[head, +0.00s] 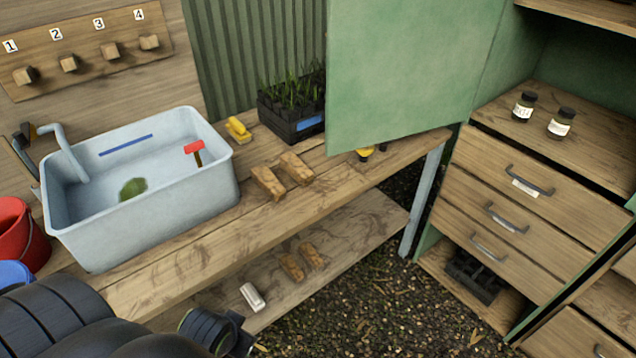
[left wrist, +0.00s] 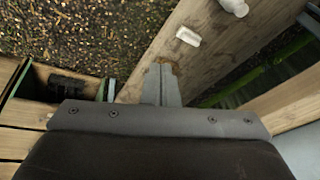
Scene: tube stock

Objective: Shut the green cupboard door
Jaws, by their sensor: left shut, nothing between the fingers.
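The green cupboard door (head: 400,75) stands wide open in the head view, swung out to the left of the green cupboard (head: 510,55) and in front of the far part of the bench. Its upper edge is out of frame. The cupboard's open inside shows shelves, drawers and two jars. My left arm enters at the bottom left of the head view, well below and left of the door; its fingertips cannot be made out there. In the left wrist view my left gripper (left wrist: 161,84) is shut and empty, pointing toward the low shelf and ground. My right gripper is in neither view.
The wooden bench (head: 330,200) holds a pale basin (head: 150,215), wooden blocks and a black plant tray (head: 290,120). Its low shelf (head: 350,235) carries blocks and a white item (head: 252,297). Drawers (head: 535,190) are closed. Open ground (head: 380,300) lies between bench and cupboard.

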